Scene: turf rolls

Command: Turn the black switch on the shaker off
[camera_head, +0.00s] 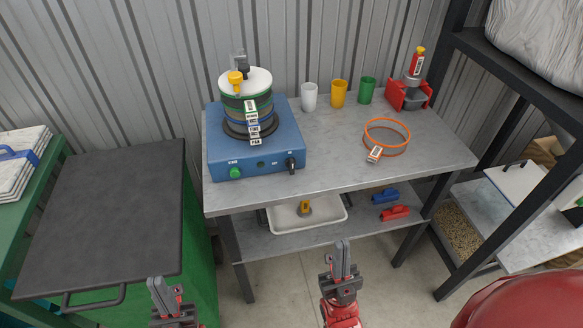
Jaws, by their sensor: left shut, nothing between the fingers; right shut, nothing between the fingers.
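The shaker is a blue box (280,128) on the left part of a grey table, with a stack of sieves (248,106) under a white lid on top. Its front panel carries a green button (235,172) at the left and the black switch (291,163) at the right. The switch's exact setting is too small to tell. My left gripper (165,293) is shut and empty at the bottom left, in front of the green cabinet. My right gripper (342,255) is shut and empty, below and to the right of the switch, in front of the table. Neither gripper touches the shaker.
On the table stand white, yellow and green cups (338,93), a red device (408,93) and an orange-rimmed ring (387,135). The lower shelf holds a white tray (336,219) and blue and red tools (395,212). A dark-topped green cabinet (105,215) stands left, a black rack (480,170) right.

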